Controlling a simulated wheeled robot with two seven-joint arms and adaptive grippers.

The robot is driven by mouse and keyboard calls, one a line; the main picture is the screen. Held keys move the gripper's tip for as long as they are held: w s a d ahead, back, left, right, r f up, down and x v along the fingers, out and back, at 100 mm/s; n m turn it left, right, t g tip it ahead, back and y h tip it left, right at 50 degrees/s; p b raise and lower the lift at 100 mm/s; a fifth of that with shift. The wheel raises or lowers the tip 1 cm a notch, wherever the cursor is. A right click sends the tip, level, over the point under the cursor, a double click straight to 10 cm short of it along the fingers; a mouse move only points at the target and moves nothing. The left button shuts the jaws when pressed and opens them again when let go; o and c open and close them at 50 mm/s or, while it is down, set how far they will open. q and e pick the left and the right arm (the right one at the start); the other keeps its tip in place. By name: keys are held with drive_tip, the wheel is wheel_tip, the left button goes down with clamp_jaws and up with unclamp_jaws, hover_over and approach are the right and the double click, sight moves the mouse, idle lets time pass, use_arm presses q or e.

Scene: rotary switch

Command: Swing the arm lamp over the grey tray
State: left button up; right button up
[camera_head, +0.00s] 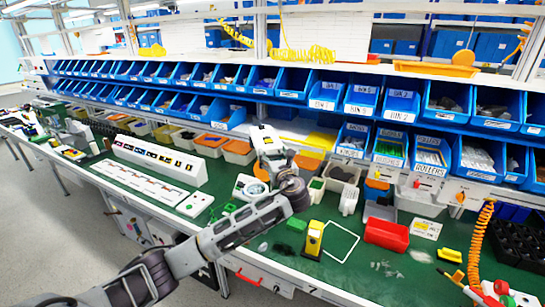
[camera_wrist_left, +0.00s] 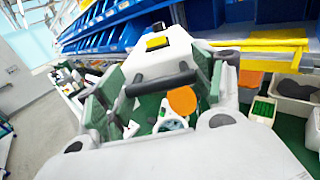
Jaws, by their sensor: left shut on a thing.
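The white head of what looks like the arm lamp (camera_head: 264,134) stands above the middle of the bench. In the left wrist view the lamp head (camera_wrist_left: 158,62) has a small yellow patch and a dark bar across its near side. My left gripper (camera_head: 270,158) is at the lamp head. In the wrist view my left gripper (camera_wrist_left: 158,88) has its green pads on both sides of the dark bar, shut on it. My wrist hides part of the lamp. A pale grey container (camera_head: 379,212) stands to the right; I cannot tell whether it is the grey tray. My right gripper is not in view.
A red bin (camera_head: 387,234), a yellow device (camera_head: 313,239) and a white square outline (camera_head: 341,240) are on the green bench top to the right. A white device (camera_head: 251,187) sits below the lamp. Rows of blue bins (camera_head: 327,90) line the back. An orange coiled hose (camera_head: 480,243) hangs at right.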

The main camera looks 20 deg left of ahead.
use_arm(q)
drive_tip(key=shift+d+r, duration=0.1)
drive_tip(key=shift+r, duration=0.35)
drive_tip(key=o, duration=1.1)
drive_tip(key=shift+w, duration=0.1)
drive_tip(key=o, duration=0.4)
drive_tip(key=shift+w+d+f, duration=0.15)
drive_tip(key=shift+w+f, duration=0.05)
drive_tip(key=shift+w, duration=0.05)
drive_tip(key=shift+o, duration=0.2)
drive_tip(key=shift+d, duration=0.1)
drive_tip(key=shift+s, duration=0.15)
drive_tip(key=shift+s, duration=0.1)
drive_tip(key=shift+f, duration=0.15)
drive_tip(key=shift+s+d, duration=0.15)
drive_tip(key=shift+s, duration=0.1)
drive_tip(key=v, duration=1.1)
drive_tip(key=shift+s, duration=0.2)
